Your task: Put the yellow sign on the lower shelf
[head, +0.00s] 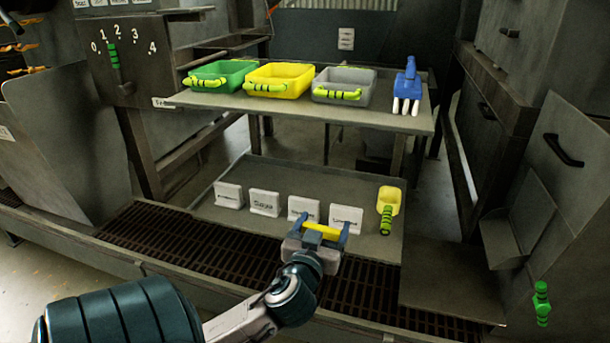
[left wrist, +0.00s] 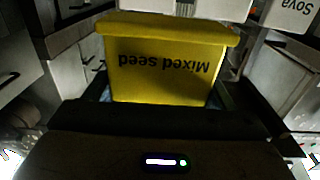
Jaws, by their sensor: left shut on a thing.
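The yellow sign (head: 321,231) is between the fingers of my left gripper (head: 318,235), which is shut on it. In the left wrist view the sign (left wrist: 168,62) fills the upper middle, and its black "Mixed seed" lettering appears upside down. In the head view only a narrow yellow strip of it shows. My left gripper is over the front part of the lower shelf (head: 300,178), in front of the white signs. I cannot tell whether the sign touches the shelf. My right gripper is not in view.
Several white signs, one of them a white sign (head: 264,202), stand in a row on the lower shelf. A yellow scoop (head: 389,198) with a green handle is at its right. The upper shelf (head: 300,109) holds green, yellow and grey bins and a blue tool (head: 407,82).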

